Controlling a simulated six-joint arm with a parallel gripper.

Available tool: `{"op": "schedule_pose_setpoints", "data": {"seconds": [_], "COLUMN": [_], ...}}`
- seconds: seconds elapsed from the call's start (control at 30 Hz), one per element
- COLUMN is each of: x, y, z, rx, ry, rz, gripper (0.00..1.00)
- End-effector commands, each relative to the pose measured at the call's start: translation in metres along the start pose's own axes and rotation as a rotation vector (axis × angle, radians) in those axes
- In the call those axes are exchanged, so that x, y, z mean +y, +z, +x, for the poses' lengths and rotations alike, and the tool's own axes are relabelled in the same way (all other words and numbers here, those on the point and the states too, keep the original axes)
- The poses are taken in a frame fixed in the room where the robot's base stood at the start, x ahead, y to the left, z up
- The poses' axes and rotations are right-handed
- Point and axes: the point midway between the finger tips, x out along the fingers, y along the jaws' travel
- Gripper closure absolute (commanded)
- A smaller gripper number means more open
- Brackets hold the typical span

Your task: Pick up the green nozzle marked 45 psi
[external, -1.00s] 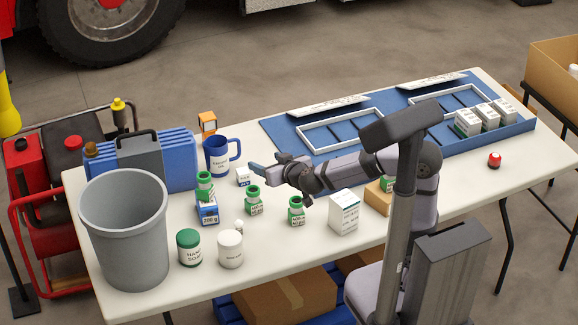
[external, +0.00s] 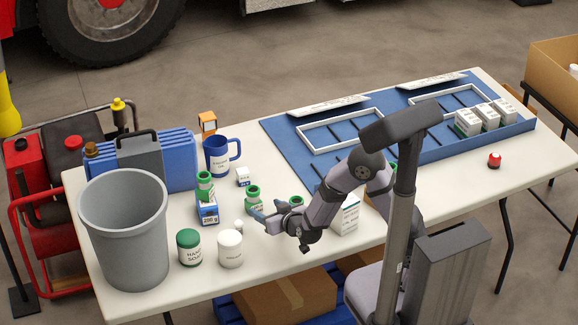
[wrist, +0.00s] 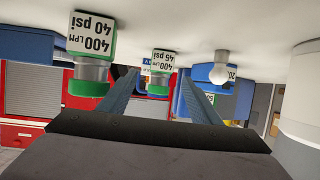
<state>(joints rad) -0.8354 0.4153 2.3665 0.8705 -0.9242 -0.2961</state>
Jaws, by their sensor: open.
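The green nozzle marked 45 psi (wrist: 161,64) stands on the table and shows upside down between my two fingers in the wrist view, some way ahead of them. My gripper (wrist: 160,88) is open and empty, held low and pointing left in the external view (external: 262,215). A nearer green nozzle marked 40 psi (wrist: 91,50) stands outside the finger on the picture's left. In the external view my arm partly covers it.
A white knob-like thing (external: 238,225), a white jar (external: 230,249) and a green-lidded jar (external: 188,247) stand at the near side.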

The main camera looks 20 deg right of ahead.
Motion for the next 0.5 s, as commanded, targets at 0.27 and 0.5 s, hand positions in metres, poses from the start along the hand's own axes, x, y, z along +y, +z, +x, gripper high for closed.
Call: {"op": "schedule_pose_setpoints", "data": {"seconds": [0.27,0.5], "x": [0.0,-0.001], "y": [0.0,0.002], "z": [0.014,0.034], "rx": [0.001,-0.002], "ry": [0.0,0.002], "rz": [0.001,0.001], "gripper": [0.42,0.42]}}
